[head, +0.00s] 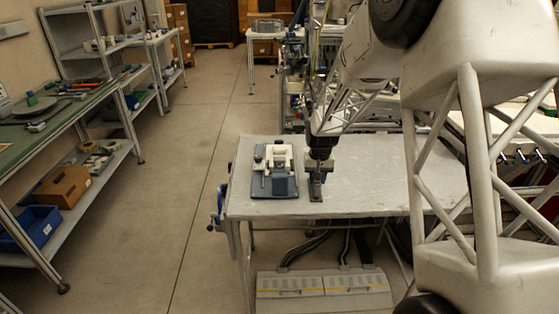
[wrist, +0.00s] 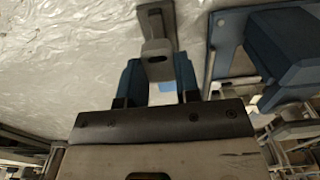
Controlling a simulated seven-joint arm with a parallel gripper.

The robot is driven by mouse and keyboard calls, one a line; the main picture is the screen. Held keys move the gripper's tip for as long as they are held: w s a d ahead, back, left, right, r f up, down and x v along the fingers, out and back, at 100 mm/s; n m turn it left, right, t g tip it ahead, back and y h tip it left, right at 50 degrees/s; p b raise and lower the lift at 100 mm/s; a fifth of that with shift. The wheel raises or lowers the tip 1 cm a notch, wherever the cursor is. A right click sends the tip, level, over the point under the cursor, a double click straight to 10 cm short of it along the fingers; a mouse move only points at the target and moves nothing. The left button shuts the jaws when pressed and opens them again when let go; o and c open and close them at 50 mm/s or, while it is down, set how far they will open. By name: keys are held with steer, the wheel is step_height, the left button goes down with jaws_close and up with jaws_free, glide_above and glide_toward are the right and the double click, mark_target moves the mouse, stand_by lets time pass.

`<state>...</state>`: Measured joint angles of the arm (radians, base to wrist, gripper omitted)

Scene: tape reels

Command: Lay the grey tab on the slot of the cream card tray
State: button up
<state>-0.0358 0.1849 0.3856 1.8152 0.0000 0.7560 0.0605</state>
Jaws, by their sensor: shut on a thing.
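My gripper (head: 319,172) points down over the right of the blue fixture on the table. In the wrist view its two blue fingers (wrist: 158,85) are shut on a grey piece (wrist: 156,47) with a small dark slit, which I take for the grey tab. A narrow grey strip (head: 317,193) stands or lies directly under the gripper; whether the held piece touches it I cannot tell. A cream part (head: 279,156) sits on the blue fixture (head: 262,187) to the left of the gripper, apart from it. It may be the cream card tray; its slot is not clear.
The pale table (head: 375,175) is clear to the right of the gripper. The blue fixture also shows at the right of the wrist view (wrist: 285,50), close beside the fingers. A blue clamp (head: 220,203) is at the table's left edge.

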steer(key=shift+r, duration=1.45)
steer(key=w+a+r, duration=0.7)
steer(key=w+a, duration=0.4)
steer(key=a, duration=0.1)
steer(key=shift+w+a+r, duration=0.25)
steer(key=shift+a+r, duration=0.05)
steer(key=shift+r, duration=0.05)
steer(key=shift+f, duration=2.55)
steer(key=shift+f, duration=2.5)
